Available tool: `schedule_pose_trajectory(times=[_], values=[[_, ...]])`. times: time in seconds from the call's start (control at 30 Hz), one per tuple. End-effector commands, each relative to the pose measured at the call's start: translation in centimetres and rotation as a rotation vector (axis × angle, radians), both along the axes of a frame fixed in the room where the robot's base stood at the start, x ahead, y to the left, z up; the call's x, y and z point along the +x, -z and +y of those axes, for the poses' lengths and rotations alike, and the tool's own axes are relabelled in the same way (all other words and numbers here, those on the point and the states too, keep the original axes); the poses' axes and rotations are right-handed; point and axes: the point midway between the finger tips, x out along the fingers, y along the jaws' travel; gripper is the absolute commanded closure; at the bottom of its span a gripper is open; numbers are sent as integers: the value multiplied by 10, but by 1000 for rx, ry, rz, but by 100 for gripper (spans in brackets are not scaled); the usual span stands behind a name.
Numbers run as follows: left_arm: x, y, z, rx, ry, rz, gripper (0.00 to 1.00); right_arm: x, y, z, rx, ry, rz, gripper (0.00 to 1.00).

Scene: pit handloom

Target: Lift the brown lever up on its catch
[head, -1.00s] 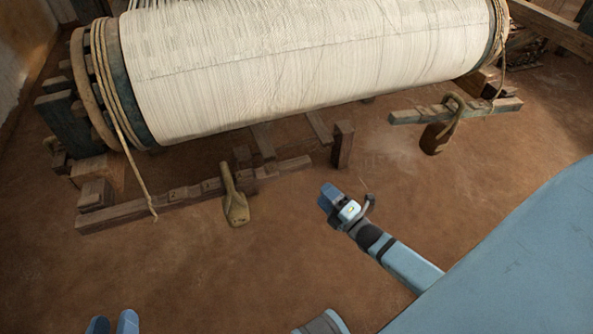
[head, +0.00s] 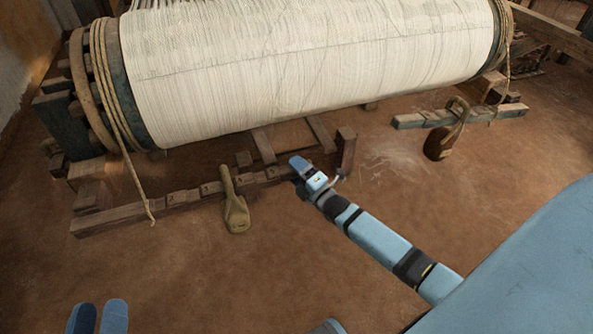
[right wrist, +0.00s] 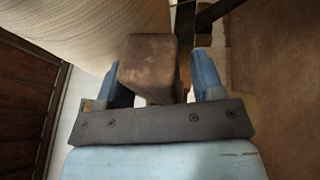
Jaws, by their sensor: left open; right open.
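A long brown wooden bar (head: 125,215) with notched blocks along it lies low in front of the cloth roller; I take it to be the lever. My right gripper (head: 303,170) is at the bar's right end and hides part of it. In the right wrist view a brown wooden block (right wrist: 148,68) stands between the open blue fingers of this gripper (right wrist: 158,75). I cannot tell whether the fingers touch it, or whether it is the bar's end. My left gripper (head: 97,318) is open and empty at the lower left. I cannot make out the catch.
The white cloth roller (head: 310,60) spans the back. A dark upright post (head: 346,148) stands just right of my right gripper. A tan paddle-shaped piece (head: 236,212) rests against the bar. A second beam (head: 410,120) with a brown weight (head: 438,145) lies at right. The front floor is clear.

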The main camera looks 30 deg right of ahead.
Motion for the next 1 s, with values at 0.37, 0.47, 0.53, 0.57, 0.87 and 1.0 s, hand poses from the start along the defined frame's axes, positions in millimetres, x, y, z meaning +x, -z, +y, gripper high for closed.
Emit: schedule_pose_trajectory(times=[0.37,0.47,0.53,0.57,0.87,1.0], values=[[0,-1,0,1,0,0,57,0,0,0,0,0,0,100],[0,-3,0,1,-1,0,57,0,-2,0,-2,0,0,100],[1,-5,1,12,-3,10,57,0,-9,0,-9,0,1,100],[2,1,3,29,-13,42,57,0,-13,1,-15,-1,2,100],[-12,77,35,236,-77,386,57,1,-60,4,-91,-2,17,100],[-21,97,45,285,-88,471,57,1,-67,4,-110,-1,23,100]])
